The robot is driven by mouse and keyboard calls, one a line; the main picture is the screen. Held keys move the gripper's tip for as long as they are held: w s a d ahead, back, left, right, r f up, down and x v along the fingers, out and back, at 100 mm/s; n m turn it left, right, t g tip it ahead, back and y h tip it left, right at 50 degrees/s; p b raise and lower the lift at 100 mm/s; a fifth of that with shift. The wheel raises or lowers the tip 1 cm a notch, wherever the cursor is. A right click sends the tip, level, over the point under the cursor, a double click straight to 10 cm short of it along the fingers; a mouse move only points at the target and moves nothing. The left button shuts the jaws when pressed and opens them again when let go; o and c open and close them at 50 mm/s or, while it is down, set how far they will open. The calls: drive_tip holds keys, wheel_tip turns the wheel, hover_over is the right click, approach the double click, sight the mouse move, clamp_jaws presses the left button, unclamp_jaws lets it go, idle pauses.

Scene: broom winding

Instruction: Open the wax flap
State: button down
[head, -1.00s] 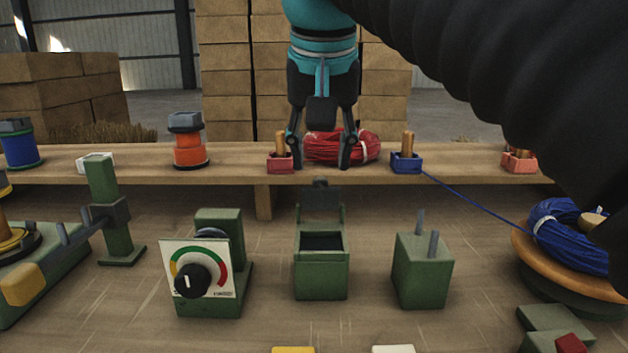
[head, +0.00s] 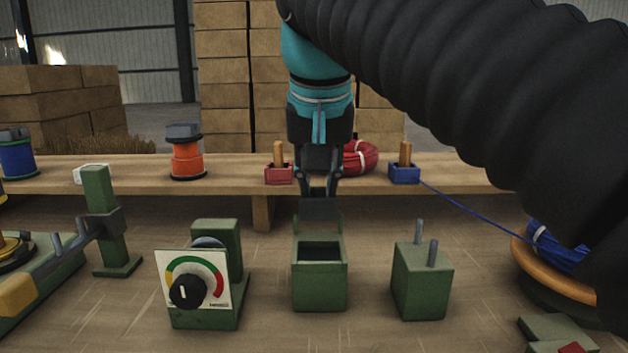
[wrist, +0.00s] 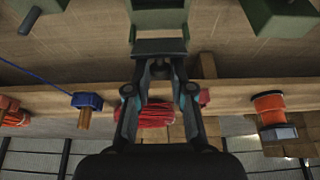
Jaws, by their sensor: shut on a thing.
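The wax box (head: 320,289) is a green, open-topped box at the middle of the bench in the head view, and its dark opening shows. Its wax flap (head: 318,213) is a dark plate raised at the box's back edge. The exact tilt of the flap is hard to tell. My gripper (head: 318,191) is behind and above the box, pointing down, shut on the flap's upper end. In the wrist view, the flap (wrist: 160,46) lies just beyond the fingertips, with a small dark tab (wrist: 160,69) between the fingers (wrist: 160,66).
A dial gauge (head: 190,287) stands left of the box and a green two-pin block (head: 421,280) right of it. Behind runs a wooden shelf (head: 235,169) with an orange spool (head: 186,157), red wire coil (head: 360,158) and blue peg holder (head: 404,172). A blue cord crosses at right.

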drive_tip(key=shift+w+r+p, duration=0.1)
drive_tip(key=shift+r+p, duration=0.05)
drive_tip(key=shift+p, duration=0.3)
drive_tip(key=shift+w+r+g+p, duration=0.1)
drive_tip(key=shift+g+p, duration=0.2)
drive_tip(key=shift+p, duration=0.25)
drive_tip(key=shift+w+g+p, duration=0.25)
drive_tip(key=shift+g+p, duration=0.25)
drive_tip(key=shift+p, duration=0.6)
drive_tip(key=shift+w+f+g+p, duration=0.3)
drive_tip(key=shift+w+g, duration=0.2)
drive_tip(key=shift+g, duration=0.55)
drive_tip(key=shift+w+f+g+p, duration=0.25)
drive_tip(key=shift+w+g, duration=0.2)
drive_tip(key=shift+g, duration=0.6)
